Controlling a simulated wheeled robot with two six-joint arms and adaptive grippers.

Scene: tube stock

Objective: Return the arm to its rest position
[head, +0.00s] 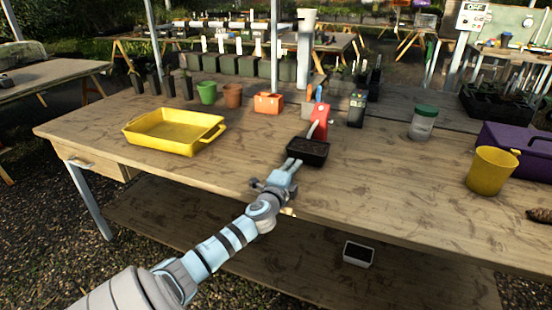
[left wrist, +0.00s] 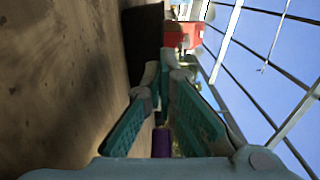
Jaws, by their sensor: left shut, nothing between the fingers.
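My left arm reaches in from the lower left of the head view. Its gripper (head: 292,165) is shut and empty, at the near side of a small black tray (head: 310,153) of dark soil on the wooden table (head: 380,195). In the left wrist view the fingers (left wrist: 165,65) meet at their tips, with the dark tray (left wrist: 143,45) just beyond them. From these views I cannot tell whether the fingertips touch the tray. My right gripper is not in view.
A red object (head: 319,120) stands behind the black tray. A yellow tray (head: 165,145) lies to the left, and a yellow cup (head: 491,170) and purple box (head: 515,150) stand to the right. A white-rimmed container (head: 358,254) is on the lower shelf. The table's front middle is clear.

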